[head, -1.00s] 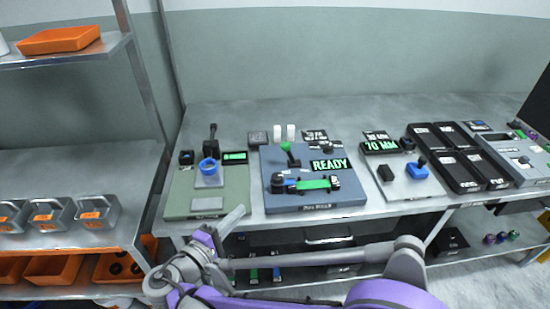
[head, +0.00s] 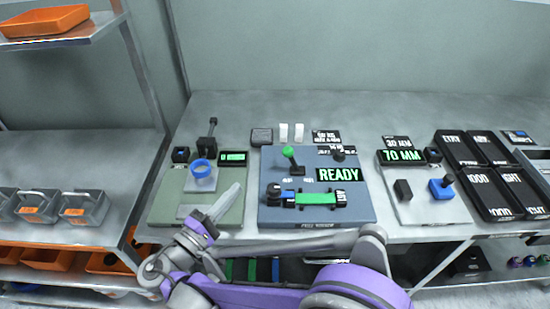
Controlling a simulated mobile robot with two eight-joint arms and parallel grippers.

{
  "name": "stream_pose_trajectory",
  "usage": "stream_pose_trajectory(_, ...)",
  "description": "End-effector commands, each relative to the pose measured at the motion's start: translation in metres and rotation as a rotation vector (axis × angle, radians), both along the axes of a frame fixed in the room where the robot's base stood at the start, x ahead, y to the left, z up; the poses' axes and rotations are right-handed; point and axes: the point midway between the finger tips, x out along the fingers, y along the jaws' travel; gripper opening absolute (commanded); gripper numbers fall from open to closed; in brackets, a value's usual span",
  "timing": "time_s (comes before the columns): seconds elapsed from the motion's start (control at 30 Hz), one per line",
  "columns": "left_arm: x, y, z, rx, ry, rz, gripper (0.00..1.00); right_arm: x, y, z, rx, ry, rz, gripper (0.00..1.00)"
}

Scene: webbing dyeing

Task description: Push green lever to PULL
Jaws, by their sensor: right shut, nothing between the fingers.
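The green lever (head: 288,152) has a round green knob on a black stem and base. It stands on the blue-grey device (head: 350,210), near its back left. The stem leans up and to the left. Small labels by the lever are too small to read surely. A display reading READY (head: 338,174) is right of the lever, and a green strip (head: 312,198) lies in front of it. My right gripper (head: 228,202) is shut and empty over the front right of the green-grey station, left of the blue-grey device and apart from the lever. My left gripper is not in view.
The green-grey station holds a blue ring (head: 203,172) and a tall black lever (head: 212,128). Right of the device stands a 70 MM display (head: 401,156) with a blue block (head: 441,187). Black trays (head: 490,188) lie farther right.

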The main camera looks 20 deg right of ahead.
Motion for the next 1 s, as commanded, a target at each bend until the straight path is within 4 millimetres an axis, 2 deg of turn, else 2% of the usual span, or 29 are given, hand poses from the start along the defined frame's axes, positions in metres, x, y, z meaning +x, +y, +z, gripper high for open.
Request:
stream_pose_trajectory(0.23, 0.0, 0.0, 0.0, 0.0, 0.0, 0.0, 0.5, 0.001, -0.001, 0.0, 0.0, 0.0, 0.0, 0.0)
stream_pose_trajectory(0.37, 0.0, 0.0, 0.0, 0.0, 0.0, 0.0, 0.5, 0.007, -0.009, 0.001, -0.001, 0.001, -0.001, 0.0)
stream_pose_trajectory(0.83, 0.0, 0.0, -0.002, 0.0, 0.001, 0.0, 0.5, 0.067, -0.08, 0.011, 0.0, 0.001, -0.003, 0.0)
stream_pose_trajectory(1.0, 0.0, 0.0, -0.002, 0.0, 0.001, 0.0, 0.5, 0.062, -0.104, 0.016, -0.001, 0.0, -0.002, 0.0)
